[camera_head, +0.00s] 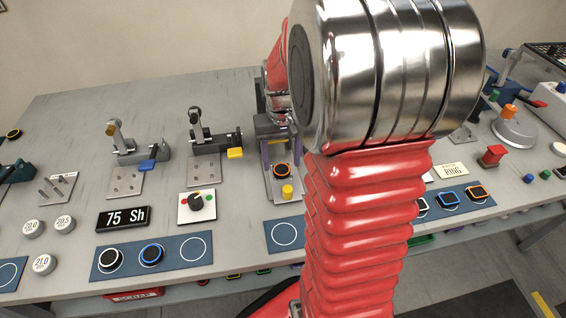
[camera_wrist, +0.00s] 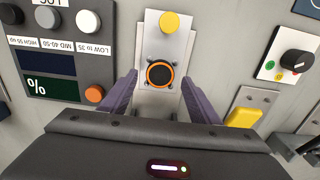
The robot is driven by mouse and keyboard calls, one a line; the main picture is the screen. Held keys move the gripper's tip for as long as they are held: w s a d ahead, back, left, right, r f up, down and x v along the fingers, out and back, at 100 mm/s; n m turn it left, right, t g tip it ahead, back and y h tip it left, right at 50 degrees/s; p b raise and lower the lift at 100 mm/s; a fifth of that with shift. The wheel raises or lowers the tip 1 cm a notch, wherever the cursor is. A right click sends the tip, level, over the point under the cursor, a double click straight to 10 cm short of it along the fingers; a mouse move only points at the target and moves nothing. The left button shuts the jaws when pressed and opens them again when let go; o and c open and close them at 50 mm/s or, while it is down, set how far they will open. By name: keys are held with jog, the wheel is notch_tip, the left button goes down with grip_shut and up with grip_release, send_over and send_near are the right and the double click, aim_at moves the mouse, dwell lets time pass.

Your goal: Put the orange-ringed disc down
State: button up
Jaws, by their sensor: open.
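The orange-ringed disc (camera_head: 282,171) is black with an orange rim and rests on a pale grey metal plate (camera_head: 285,198) near the middle of the bench. In the wrist view the disc (camera_wrist: 159,73) lies between and just beyond the purple fingertips. My gripper (camera_wrist: 160,92) is open, one finger on each side, with visible gaps to the disc. In the head view my gripper (camera_head: 280,158) is over the plate, partly hidden by my arm. A yellow knob (camera_head: 287,191) stands on the plate in front of the disc.
A blue mat with an empty white circle (camera_head: 285,235) lies in front of the plate. Left are a dial box (camera_head: 197,206), a lever clamp with a yellow tab (camera_head: 210,140) and a "75 Sh" display (camera_head: 124,218). A blue mat (camera_head: 178,260) holds two discs and an empty circle.

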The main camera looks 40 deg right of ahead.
aim_at(281, 169)
notch_tip(281, 169, up, 10)
dwell(0.4)
dwell(0.5)
jog(key=s+a+r+n+t, duration=0.1)
jog(key=s+a, duration=0.4)
jog(key=a, duration=0.5)
jog(key=s+a+r+n+t, duration=0.2)
jog(key=s+a+n+t, duration=0.2)
jog(key=a, duration=0.5)
jog(key=s, duration=0.2)
jog(key=shift+s+a+r+t, duration=0.15)
jog(key=shift+s+a+t, duration=0.15)
jog(key=shift+a, duration=0.05)
